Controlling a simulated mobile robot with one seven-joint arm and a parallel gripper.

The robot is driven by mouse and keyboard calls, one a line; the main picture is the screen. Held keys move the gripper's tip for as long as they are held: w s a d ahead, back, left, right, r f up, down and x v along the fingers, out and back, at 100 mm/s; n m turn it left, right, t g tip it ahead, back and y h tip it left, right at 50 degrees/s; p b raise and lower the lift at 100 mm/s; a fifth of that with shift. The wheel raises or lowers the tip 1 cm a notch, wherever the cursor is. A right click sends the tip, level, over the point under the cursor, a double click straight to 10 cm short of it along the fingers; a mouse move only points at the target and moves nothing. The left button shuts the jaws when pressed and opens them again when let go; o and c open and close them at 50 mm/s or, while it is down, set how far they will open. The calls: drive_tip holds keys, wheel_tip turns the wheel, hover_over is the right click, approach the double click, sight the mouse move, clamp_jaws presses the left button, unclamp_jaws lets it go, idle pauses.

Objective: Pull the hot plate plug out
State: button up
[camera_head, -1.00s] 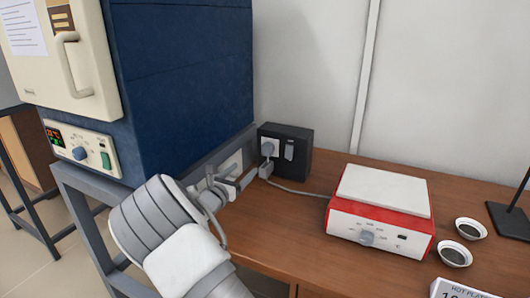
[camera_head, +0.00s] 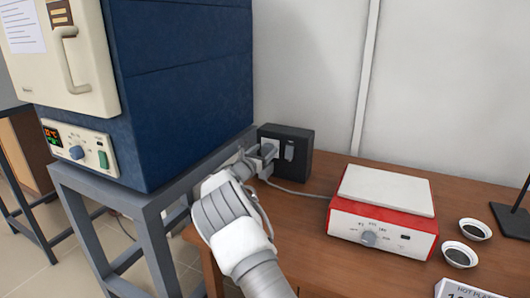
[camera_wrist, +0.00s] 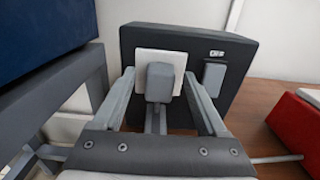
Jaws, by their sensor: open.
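The grey plug (camera_wrist: 159,84) sits in the white socket plate (camera_wrist: 146,58) on the front of a black box (camera_wrist: 190,40). In the wrist view my gripper (camera_wrist: 159,76) is open, with one finger to the left and one to the right of the plug. Gaps show between the fingers and the plug. In the head view my gripper (camera_head: 262,157) is at the box (camera_head: 301,143) and largely hides the plug. The red and white hot plate (camera_head: 385,200) stands on the bench, and a grey cord (camera_head: 297,190) runs toward it from the box.
A grey switch or lever (camera_wrist: 213,78) is on the box, right of the socket. The blue furnace (camera_head: 185,80) on a grey metal frame (camera_head: 150,205) stands close on the left. Two small dishes (camera_head: 460,254) and a sign (camera_head: 458,289) are at the right.

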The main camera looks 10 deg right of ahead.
drive_tip(key=shift+w+d, duration=0.15)
drive_tip(key=shift+w, duration=0.1)
clamp_jaws()
idle(0.3)
idle(1.0)
